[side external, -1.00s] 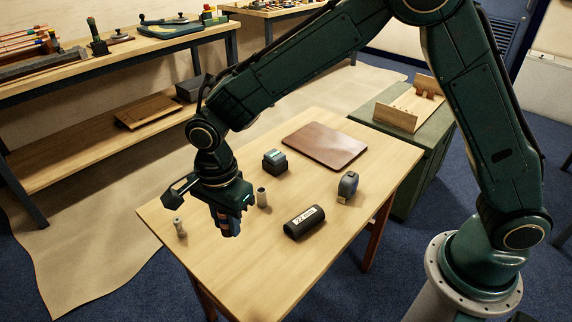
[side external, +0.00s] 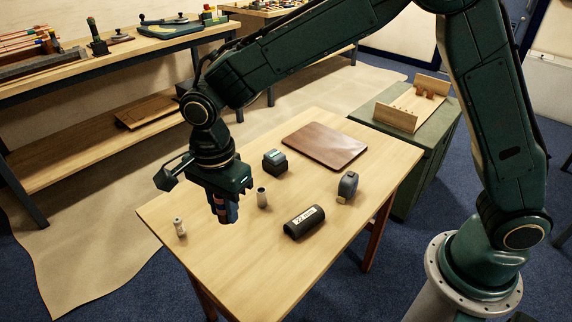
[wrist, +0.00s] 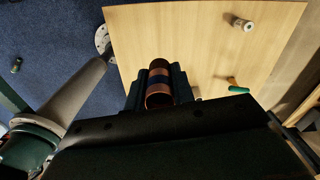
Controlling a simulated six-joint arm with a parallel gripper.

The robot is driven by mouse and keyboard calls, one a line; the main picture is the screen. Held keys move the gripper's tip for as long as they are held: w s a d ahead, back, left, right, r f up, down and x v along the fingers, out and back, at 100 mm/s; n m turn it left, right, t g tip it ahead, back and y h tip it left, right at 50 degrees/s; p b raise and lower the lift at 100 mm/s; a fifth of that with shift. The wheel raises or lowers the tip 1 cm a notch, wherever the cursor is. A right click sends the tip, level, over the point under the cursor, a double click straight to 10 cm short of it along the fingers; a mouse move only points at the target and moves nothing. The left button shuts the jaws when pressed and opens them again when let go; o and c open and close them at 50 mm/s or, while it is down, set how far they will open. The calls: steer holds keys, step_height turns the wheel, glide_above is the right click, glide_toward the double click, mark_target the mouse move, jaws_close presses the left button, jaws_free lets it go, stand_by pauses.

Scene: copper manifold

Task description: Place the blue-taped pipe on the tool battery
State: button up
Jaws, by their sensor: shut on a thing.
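My gripper (side external: 224,208) is shut on the blue-taped pipe (wrist: 159,88), a copper tube with a blue band, and holds it above the left part of the table. In the wrist view the pipe sits between the two dark fingers. In the side view the fingers mostly hide it. The tool battery (side external: 275,161), a small dark block with a teal top, stands on the table behind and to the right of my gripper. Nothing rests on its top.
A small metal cylinder (side external: 262,197) stands between my gripper and a black roll (side external: 304,222) with a white label. A small pale fitting (side external: 180,227) stands at left. A tape measure (side external: 347,186) and a brown mat (side external: 325,146) lie to the right. The table front (side external: 240,270) is clear.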

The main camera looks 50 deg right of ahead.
steer(key=w+d+r+m, duration=0.2)
steer(key=w+d, duration=0.5)
steer(key=w, duration=0.2)
step_height(320, 180, up, 4)
steer(key=r+m, duration=0.1)
steer(key=m, duration=0.6)
glide_above(275, 154)
step_height(275, 154, down, 20)
steer(key=shift+f, duration=0.25)
steer(key=shift+f, duration=0.1)
steer(key=o, duration=1)
